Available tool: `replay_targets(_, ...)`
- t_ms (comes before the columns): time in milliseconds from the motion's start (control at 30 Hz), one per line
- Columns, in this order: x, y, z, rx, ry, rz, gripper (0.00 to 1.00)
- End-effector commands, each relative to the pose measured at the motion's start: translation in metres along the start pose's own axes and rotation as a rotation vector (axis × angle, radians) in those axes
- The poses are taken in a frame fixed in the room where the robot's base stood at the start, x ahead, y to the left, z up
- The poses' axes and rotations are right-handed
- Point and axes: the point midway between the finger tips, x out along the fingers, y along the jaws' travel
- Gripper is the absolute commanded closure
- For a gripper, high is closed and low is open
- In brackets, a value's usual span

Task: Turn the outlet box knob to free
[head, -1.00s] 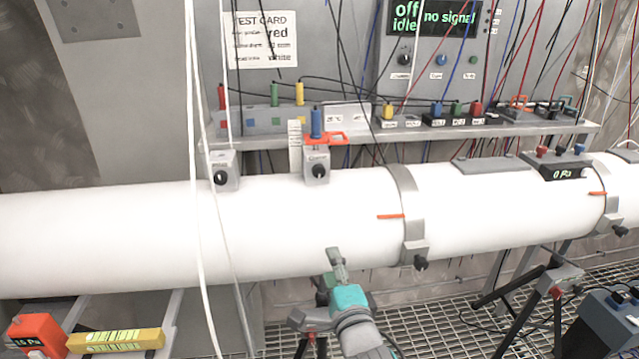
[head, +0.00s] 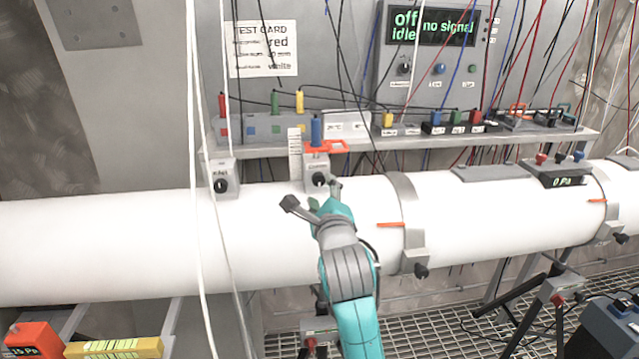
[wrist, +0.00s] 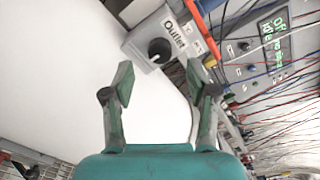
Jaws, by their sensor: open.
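The outlet box (wrist: 166,36) is a small grey box labelled "Outlet" with a round black knob (wrist: 160,51) on its face. In the head view the box (head: 312,163) sits on top of the white pipe, with its knob (head: 319,179) towards me. My gripper (head: 313,196) is just in front of and below the knob, with its fingers spread. In the wrist view my gripper (wrist: 160,77) is open and empty, with the knob ahead, between and beyond the fingertips. I see no contact. The knob's setting is too small to read.
A similar grey box (head: 221,177) with a black knob stands to the left on the pipe (head: 110,240). A blue plug (head: 316,130) and an orange clip (head: 325,146) are close behind the outlet box. White cables (head: 196,230) hang in front at left. A shelf holds coloured plugs.

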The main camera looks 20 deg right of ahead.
Motion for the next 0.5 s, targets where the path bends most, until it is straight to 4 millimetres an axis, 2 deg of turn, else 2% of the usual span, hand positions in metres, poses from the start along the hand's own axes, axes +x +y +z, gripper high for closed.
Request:
replay_targets(33, 0.01, 0.0, 0.0, 0.0, 0.001, 0.0, 0.42)
replay_targets(200, 0.033, 0.0, 0.0, 0.0, 0.0, 0.0, 0.42)
replay_targets(500, 0.049, 0.0, 0.0, 0.0, 0.0, 0.0, 0.42)
